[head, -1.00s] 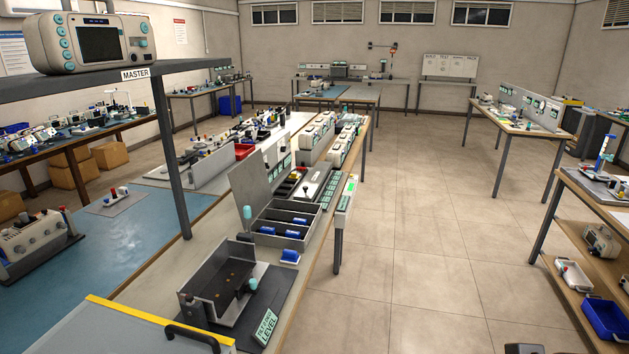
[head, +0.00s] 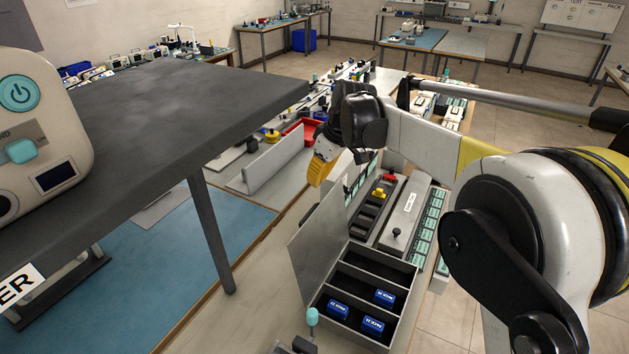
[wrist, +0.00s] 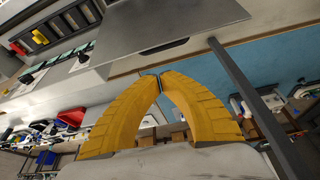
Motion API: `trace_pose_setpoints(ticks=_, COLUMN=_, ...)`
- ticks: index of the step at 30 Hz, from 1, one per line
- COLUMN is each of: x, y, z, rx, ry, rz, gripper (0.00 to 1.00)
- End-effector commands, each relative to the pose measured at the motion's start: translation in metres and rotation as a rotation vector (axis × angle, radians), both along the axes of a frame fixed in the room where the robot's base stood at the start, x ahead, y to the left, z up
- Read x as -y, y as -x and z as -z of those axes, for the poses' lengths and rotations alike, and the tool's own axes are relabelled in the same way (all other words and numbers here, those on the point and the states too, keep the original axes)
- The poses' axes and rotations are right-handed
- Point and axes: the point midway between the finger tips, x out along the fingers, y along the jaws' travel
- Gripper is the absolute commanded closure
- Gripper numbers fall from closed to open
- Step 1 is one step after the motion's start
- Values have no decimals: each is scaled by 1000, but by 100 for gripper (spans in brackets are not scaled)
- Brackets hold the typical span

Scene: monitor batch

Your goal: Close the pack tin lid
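The pack tin (head: 409,312) is a grey divided box on the bench in the head view. Several compartments show, with blue packs (head: 384,297) in the nearer ones. Its grey lid (head: 318,240) stands open, leaning up and outward along the tin's left side. My gripper (head: 318,180), with yellow fingers, is beyond and above the lid's far end, apart from it in the head view. In the wrist view the curved fingertips (wrist: 160,75) meet with nothing between them. A grey plate (wrist: 150,25) at the top there may be the lid.
A dark shelf (head: 180,105) on a post (head: 212,235) stands left of the tin. A teal-topped knob (head: 312,317) stands at the tin's near left corner. A tray with red and yellow parts (head: 378,193) and a grey panel (head: 402,215) lie just beyond the tin.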

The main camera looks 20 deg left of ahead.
Motion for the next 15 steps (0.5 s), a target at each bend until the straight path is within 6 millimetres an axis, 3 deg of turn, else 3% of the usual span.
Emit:
trace_pose_setpoints(ticks=1, x=-19, y=1, z=5, rx=-4, ry=1, rz=-41, gripper=100)
trace_pose_setpoints(ticks=4, x=-40, y=5, z=17, rx=-10, ry=2, rz=-99, gripper=100)
trace_pose_setpoints(ticks=11, x=-57, y=7, z=40, rx=-14, ry=2, rz=-131, gripper=100)
trace_pose_setpoints(ticks=15, x=-65, y=6, z=64, rx=-14, ry=2, rz=-130, gripper=100)
